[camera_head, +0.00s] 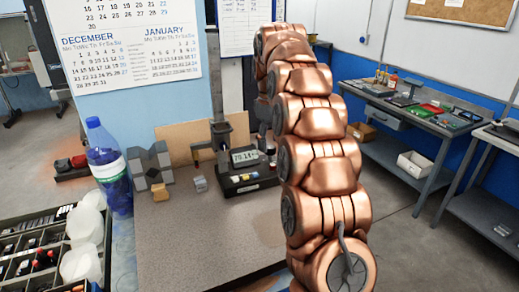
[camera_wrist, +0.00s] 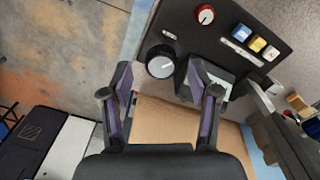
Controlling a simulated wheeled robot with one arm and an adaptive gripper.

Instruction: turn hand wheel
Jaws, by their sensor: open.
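A dark instrument with a digital display (camera_head: 247,156) stands on the bench in the head view, partly hidden behind my copper arm. In the wrist view its dark panel (camera_wrist: 225,35) carries a black round knob with a pale face (camera_wrist: 160,62), which looks like the hand wheel. My gripper (camera_wrist: 159,68) is open and its two fingers are spread. The head view does not show my gripper; my arm blocks that area.
The panel also has a small red knob (camera_wrist: 204,15) and blue, yellow and white buttons (camera_wrist: 256,43). A blue bottle (camera_head: 109,168), a grey V-shaped block (camera_head: 150,165) and a parts tray (camera_head: 30,240) stand to the left. The front of the bench top (camera_head: 190,240) is clear.

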